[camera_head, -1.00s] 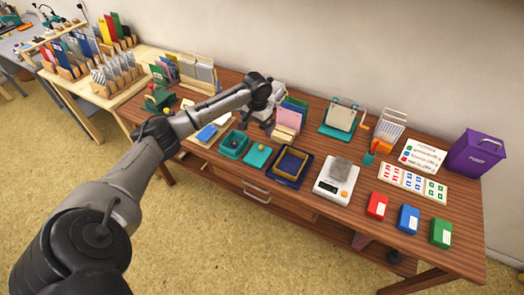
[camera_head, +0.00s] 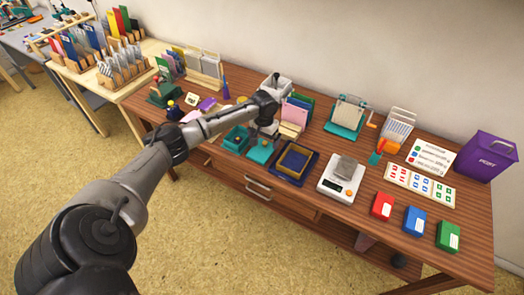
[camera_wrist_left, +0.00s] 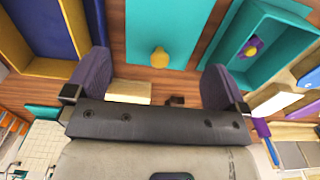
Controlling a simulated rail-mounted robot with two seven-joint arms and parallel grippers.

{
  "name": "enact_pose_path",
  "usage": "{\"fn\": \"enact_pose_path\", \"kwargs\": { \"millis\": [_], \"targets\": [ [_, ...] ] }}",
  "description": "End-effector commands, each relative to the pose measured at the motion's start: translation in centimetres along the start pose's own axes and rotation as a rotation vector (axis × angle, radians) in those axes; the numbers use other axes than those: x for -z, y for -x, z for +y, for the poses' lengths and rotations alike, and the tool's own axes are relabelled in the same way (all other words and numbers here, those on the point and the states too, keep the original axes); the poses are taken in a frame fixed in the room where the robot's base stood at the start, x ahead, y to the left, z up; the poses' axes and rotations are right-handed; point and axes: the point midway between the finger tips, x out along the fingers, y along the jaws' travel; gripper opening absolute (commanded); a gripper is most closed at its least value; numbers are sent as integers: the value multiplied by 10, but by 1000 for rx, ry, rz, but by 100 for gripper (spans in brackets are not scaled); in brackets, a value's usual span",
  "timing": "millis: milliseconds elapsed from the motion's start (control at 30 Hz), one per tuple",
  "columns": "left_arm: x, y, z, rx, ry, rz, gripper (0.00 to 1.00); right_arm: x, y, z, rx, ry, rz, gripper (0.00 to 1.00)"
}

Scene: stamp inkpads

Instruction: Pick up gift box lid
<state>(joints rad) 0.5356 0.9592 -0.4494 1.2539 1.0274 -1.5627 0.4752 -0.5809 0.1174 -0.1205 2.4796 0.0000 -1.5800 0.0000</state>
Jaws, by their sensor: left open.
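The gift box lid, a flat teal square with a small yellow knob, lies on the wooden table at the middle front in the head view (camera_head: 261,151). It also shows in the left wrist view (camera_wrist_left: 185,25). An open teal box (camera_head: 236,139) stands just left of it, with a small purple item inside in the wrist view. My left gripper (camera_head: 268,130) is above the lid, pointing down. In the wrist view its two dark fingers (camera_wrist_left: 158,68) are spread apart, with the yellow knob between them and nothing held. My right gripper is not in view.
A blue and yellow tray (camera_head: 311,157) lies right of the lid. A white scale (camera_head: 326,186) with a grey block is further right. Upright coloured cards (camera_head: 293,127) stand behind. Red, blue and green boxes sit at the right front.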

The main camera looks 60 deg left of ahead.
Motion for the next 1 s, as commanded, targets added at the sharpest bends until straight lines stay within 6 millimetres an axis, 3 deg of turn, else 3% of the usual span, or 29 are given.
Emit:
{"fn": "enact_pose_path", "kwargs": {
  "millis": [400, 667, 1000],
  "targets": [
    [0, -48, -3, 2, 0, -2, 100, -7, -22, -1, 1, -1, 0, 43],
    [0, -50, -2, 1, -1, 0, 100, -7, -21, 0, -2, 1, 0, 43],
    [0, -50, -2, 1, -1, 0, 68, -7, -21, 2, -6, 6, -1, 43]
  ]
}}
